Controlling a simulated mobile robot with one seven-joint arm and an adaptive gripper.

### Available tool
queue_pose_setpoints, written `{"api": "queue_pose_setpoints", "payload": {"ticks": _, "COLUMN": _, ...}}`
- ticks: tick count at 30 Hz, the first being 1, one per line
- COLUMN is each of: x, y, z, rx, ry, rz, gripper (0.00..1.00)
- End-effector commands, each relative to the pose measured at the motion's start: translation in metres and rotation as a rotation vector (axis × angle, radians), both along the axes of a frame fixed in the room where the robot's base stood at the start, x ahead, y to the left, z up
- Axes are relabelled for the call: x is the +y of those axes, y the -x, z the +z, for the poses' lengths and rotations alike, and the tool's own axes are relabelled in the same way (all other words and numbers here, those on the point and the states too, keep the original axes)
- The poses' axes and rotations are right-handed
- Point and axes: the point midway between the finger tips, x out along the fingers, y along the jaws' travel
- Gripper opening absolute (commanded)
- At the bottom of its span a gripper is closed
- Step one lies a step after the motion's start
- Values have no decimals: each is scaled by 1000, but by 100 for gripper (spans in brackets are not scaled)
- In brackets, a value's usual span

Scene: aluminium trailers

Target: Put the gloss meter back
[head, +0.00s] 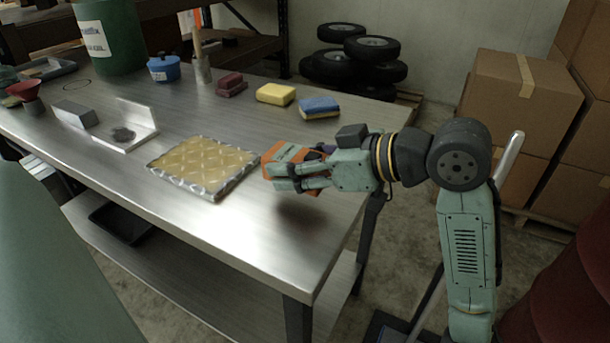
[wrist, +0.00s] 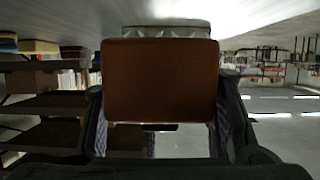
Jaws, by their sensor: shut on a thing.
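The gloss meter, an orange box with a greyish face (head: 272,157), is held in my gripper (head: 284,177) near the right edge of the steel table (head: 240,235). A shadow lies on the table below it, and it seems to hang a little above the top. The fingers cover part of its near side. In the wrist view its brown-orange face (wrist: 160,80) fills the middle, between the fingers. A patterned tread plate with a yellowish middle (head: 203,165) lies flat on the table just left of my gripper.
Behind stand a blue-yellow sponge (head: 319,108), a yellow block (head: 275,94) and dark red blocks (head: 231,85). An angled metal piece (head: 130,128) and a grey block (head: 76,113) are on the left. The table's front strip is clear. Boxes (head: 520,95) stand right.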

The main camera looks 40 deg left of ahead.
Motion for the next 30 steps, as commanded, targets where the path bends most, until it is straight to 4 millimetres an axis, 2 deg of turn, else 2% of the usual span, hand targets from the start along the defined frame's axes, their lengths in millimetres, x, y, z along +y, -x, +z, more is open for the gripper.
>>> {"api": "queue_pose_setpoints", "payload": {"ticks": 4, "x": -9, "y": -14, "z": -4, "rx": 6, "ry": -2, "rz": -3, "gripper": 9}}
{"api": "queue_pose_setpoints", "payload": {"ticks": 6, "x": -8, "y": -12, "z": -18, "rx": 7, "ry": -1, "rz": 0, "gripper": 9}}
{"api": "queue_pose_setpoints", "payload": {"ticks": 11, "x": -8, "y": -12, "z": -35, "rx": 3, "ry": -2, "rz": -1, "gripper": 9}}
{"api": "queue_pose_setpoints", "payload": {"ticks": 27, "x": -7, "y": -11, "z": -46, "rx": 1, "ry": -1, "rz": 0, "gripper": 9}}
{"api": "queue_pose_setpoints", "payload": {"ticks": 28, "x": -7, "y": -11, "z": -45, "rx": 1, "ry": 1, "rz": 0, "gripper": 51}}
{"api": "queue_pose_setpoints", "payload": {"ticks": 30, "x": -7, "y": -11, "z": -45, "rx": 1, "ry": 3, "rz": 1, "gripper": 55}}
